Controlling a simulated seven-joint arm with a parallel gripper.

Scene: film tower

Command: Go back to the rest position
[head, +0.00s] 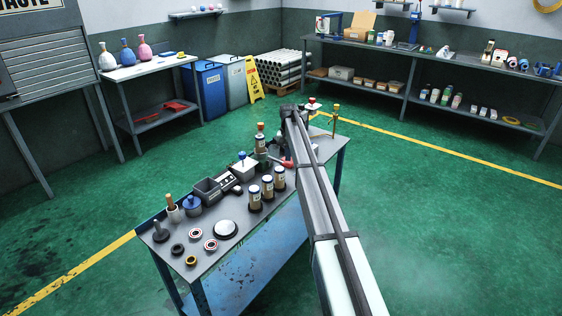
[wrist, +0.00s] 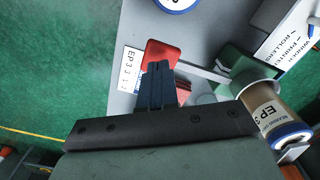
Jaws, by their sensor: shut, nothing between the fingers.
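My gripper (wrist: 157,84) shows in the wrist view with its dark fingers together and nothing between them. Its fingertips appear over the bench edge, beside a red piece (wrist: 160,53) and a white label with "EP3" print (wrist: 132,68); I cannot tell whether they touch. In the head view my arm reaches from the lower right to the far end of the grey workbench (head: 215,262). The fingers cannot be made out there, at the arm's far end.
A labelled bottle (wrist: 270,112) and a green part (wrist: 243,70) stand close right of my gripper. Open green floor (head: 450,220) lies right of the bench.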

